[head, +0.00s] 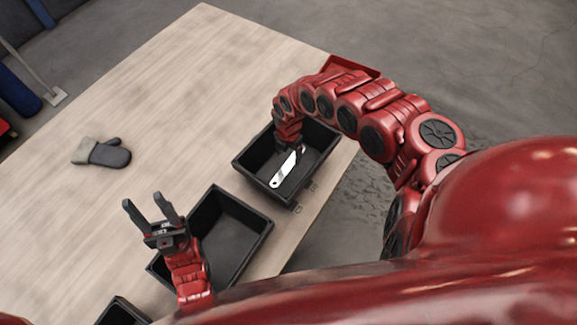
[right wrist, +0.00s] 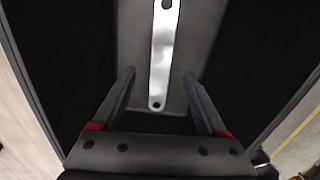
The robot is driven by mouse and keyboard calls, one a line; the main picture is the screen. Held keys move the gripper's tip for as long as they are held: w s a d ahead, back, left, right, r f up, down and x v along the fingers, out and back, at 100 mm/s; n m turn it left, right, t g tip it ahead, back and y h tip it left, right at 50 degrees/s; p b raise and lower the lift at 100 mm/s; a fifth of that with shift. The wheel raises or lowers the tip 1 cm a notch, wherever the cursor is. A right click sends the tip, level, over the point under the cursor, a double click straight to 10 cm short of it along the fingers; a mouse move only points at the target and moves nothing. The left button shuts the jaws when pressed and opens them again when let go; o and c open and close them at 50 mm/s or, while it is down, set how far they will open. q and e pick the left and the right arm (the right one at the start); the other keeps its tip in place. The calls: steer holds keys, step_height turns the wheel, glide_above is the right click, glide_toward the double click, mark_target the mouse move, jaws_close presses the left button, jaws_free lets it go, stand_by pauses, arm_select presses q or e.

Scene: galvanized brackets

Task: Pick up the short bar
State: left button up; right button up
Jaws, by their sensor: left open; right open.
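The short bar (head: 283,172) is a flat, bright metal strip with a hole at each end. It lies in the black bin (head: 296,194) at the right side of the table. In the right wrist view the bar (right wrist: 161,55) runs lengthwise, its near end between the fingers. My right gripper (right wrist: 160,92) is open, one finger on each side of the bar, with no contact visible. In the head view its fingers are mostly hidden by my arm over the bin. My left gripper (head: 152,207) is open and empty, near the middle bin.
A second black bin (head: 262,238) in the middle looks empty. A third black bin (head: 122,312) is partly cut off at the bottom. A dark grey mitten (head: 108,154) lies on the wooden table (head: 190,70), whose far part is clear.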

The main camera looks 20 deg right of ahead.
steer(key=f, duration=0.3)
steer(key=f+p, duration=0.1)
steer(key=shift+s+a+f, duration=0.15)
steer(key=shift+a+f, duration=0.05)
steer(key=shift+a, duration=0.05)
steer(key=shift+d+f, duration=0.2)
steer(key=shift+f, duration=0.3)
jaws_close()
